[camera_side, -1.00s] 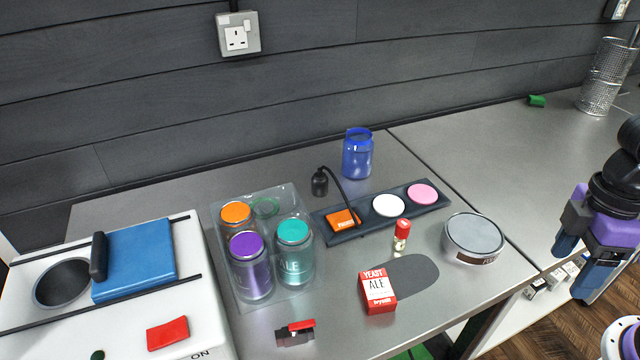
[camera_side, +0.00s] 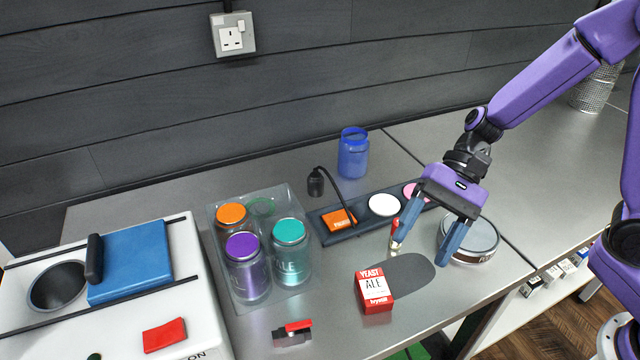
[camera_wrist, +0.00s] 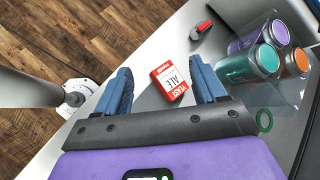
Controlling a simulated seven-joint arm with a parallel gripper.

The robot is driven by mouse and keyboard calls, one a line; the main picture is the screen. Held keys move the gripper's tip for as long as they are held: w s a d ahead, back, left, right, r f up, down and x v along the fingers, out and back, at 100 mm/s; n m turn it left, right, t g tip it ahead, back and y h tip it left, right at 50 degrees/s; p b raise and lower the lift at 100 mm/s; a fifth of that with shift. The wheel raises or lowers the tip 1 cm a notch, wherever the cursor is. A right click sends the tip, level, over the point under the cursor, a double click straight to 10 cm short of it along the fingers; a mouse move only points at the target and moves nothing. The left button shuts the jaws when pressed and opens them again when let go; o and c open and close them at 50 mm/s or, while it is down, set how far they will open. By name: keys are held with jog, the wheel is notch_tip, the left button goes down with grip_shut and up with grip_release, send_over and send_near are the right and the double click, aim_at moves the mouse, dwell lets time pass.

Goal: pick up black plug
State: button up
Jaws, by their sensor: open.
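The black plug (camera_side: 315,186) stands on the metal counter behind the dark strip, with a black cord arching from it to the orange block. It is not in the wrist view. My gripper (camera_side: 420,252) has blue fingers and is open and empty. It hangs above the counter's right part, to the right of the plug, over the area by the red-capped vial and the round tin. In the wrist view my gripper (camera_wrist: 160,88) shows its fingers spread, with the red and white yeast box visible between and beyond them.
The dark strip (camera_side: 345,232) bears orange, white and pink pads. A blue jar (camera_side: 353,153) stands behind it. A clear tray (camera_side: 222,290) holds lidded jars. A yeast box (camera_side: 374,288), round tin (camera_side: 484,238) and red-handled valve (camera_side: 292,334) stand nearby. A socket (camera_side: 232,36) is on the wall.

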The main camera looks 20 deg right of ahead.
jog(key=w+a+f+m+t+y, duration=0.15)
jog(key=w+m+t+y, duration=0.3)
jog(key=w+m, duration=0.65)
jog(key=m+t+h, duration=0.3)
jog(key=m+t, duration=0.5)
send_near(316, 184)
jog(key=d, duration=0.1)
jog(key=s+d, duration=0.1)
jog(key=d, duration=0.1)
jog(key=d+r, duration=0.1)
jog(key=shift+s+d, duration=0.25)
jog(key=shift+s, duration=0.15)
jog(key=shift+w+m+t, duration=0.2)
jog(key=shift+m+t, duration=0.1)
jog(key=shift+t, duration=0.05)
jog(key=x, duration=1.2)
jog(key=shift+s, duration=0.1)
jog(key=shift+x, duration=2.6)
jog(key=shift+s+a+r, duration=0.1)
jog(key=shift+a+r, duration=0.05)
jog(key=c, duration=1.1)
